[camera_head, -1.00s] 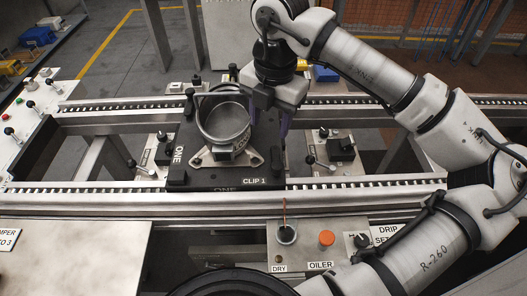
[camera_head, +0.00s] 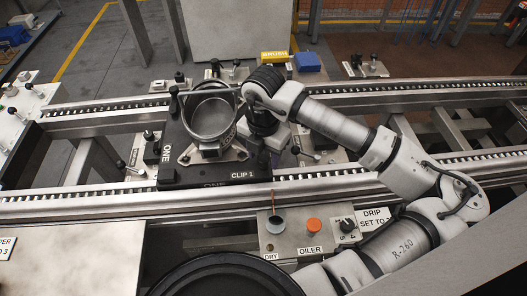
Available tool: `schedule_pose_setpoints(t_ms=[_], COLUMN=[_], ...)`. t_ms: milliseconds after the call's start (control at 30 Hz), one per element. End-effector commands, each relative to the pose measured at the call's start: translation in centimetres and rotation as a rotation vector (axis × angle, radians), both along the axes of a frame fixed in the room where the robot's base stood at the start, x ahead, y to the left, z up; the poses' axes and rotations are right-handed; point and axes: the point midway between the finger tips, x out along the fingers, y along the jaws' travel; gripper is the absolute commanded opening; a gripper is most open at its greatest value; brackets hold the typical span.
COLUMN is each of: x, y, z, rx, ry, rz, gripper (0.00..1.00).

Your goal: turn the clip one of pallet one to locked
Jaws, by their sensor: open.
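Pallet one (camera_head: 184,174) is a black plate marked ONE on the conveyor, left of centre. A grey metal cylinder-shaped housing (camera_head: 211,120) stands on it on a pale bracket, with a curved bar around its rim. The CLIP 1 label (camera_head: 243,175) is on the plate's front right edge. My gripper (camera_head: 262,150) is low over the plate's right side, behind the label, and is open. A dark upright part shows there, but I cannot tell whether it is clip one or a finger. Whether the gripper touches the clip, and how the clip is turned, is not clear.
The oiler panel (camera_head: 290,243) with an orange button (camera_head: 313,225) and a dial (camera_head: 347,224) stands in front of the conveyor. A blue box (camera_head: 308,62) and a yellow block (camera_head: 274,57) lie behind. The front conveyor rail (camera_head: 330,184) runs between the pallet and the panel.

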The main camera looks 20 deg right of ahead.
Motion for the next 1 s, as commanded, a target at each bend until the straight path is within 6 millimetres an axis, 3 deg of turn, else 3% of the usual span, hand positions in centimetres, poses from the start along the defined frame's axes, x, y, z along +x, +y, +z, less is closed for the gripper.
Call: schedule_pose_setpoints(t_ms=[300, 700, 1000], x=[-0.01, -0.01, 0.0], y=[-0.01, -0.01, -0.03], z=[-0.34, -0.31, -0.46], rx=[0.0, 0.0, -0.001], ry=[0.0, 0.0, 0.0], rz=[0.0, 0.0, 0.013], gripper=[0.49, 0.0, 0.0])
